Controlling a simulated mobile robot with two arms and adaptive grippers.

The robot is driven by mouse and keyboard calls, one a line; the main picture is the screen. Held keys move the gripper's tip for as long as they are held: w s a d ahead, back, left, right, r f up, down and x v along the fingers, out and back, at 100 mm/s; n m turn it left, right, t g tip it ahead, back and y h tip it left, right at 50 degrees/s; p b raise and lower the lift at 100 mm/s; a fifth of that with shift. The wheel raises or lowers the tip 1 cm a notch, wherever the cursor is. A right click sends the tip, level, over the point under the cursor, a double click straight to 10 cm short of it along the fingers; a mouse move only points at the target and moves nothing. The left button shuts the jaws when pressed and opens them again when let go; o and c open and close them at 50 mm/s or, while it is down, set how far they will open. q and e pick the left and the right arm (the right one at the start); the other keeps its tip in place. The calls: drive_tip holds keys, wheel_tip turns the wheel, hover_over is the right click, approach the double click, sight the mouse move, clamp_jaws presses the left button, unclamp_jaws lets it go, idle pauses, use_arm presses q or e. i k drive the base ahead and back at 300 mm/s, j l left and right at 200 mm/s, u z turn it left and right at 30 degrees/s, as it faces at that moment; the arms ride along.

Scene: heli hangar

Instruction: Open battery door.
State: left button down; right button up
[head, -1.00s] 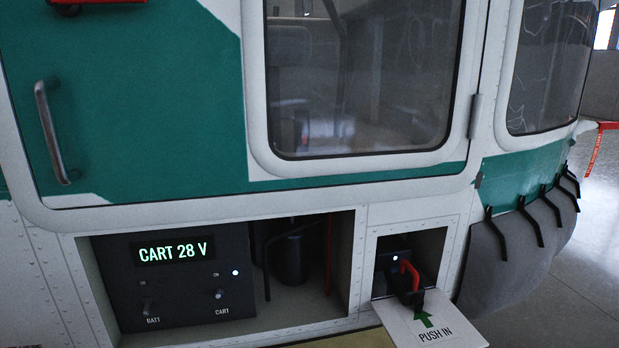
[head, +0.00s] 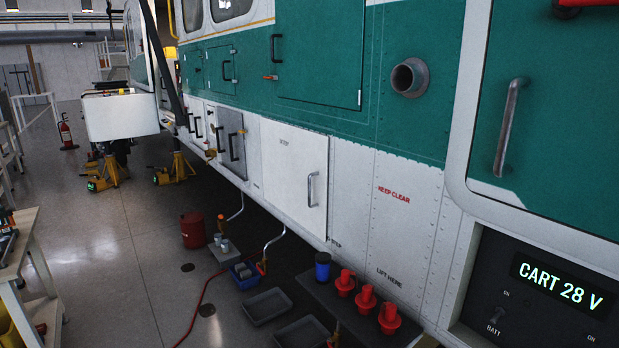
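A white square door (head: 290,170) with a vertical silver handle (head: 312,190) is in the lower side of the green and white helicopter, near the middle of the head view. It appears closed. A short label on its upper left is too small to read surely, so I cannot confirm that it is the battery door. A grey door (head: 231,143) with dark handles is farther left along the same side. Neither of my grippers is in view.
A dark mat (head: 352,318) with several red plugs and a blue container lies below the fuselage. Grey trays (head: 267,306), a red bucket (head: 193,230) and a red hose (head: 203,295) are on the floor. A workbench (head: 22,240) stands at left. Open floor (head: 110,265) lies between.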

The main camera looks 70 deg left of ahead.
sight(295, 160)
drive_tip(key=u, duration=2.25)
